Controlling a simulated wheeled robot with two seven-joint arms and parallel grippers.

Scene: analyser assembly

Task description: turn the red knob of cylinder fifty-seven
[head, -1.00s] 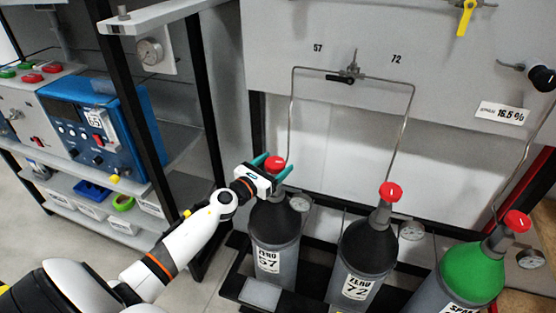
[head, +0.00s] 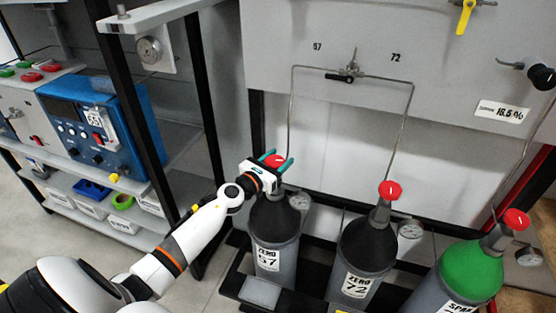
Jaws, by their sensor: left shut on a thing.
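Cylinder fifty-seven (head: 274,258) is grey with a black shoulder and a label reading ZERO 57. It stands upright at the left of the cylinder row. Its red knob (head: 275,161) is on top, between the green-tipped fingers of my left gripper (head: 278,162). The gripper is shut on the knob, coming from the left and slightly above. The gripper body hides part of the knob and the valve neck. My right gripper is not in view.
Cylinder 72 (head: 362,250) with its red knob (head: 389,190) stands to the right. The green-shouldered SPAN cylinder (head: 470,269) is at the far right. Thin pipes rise to a valve (head: 350,70) on the wall panel. A shelf with a blue instrument (head: 95,120) is at left.

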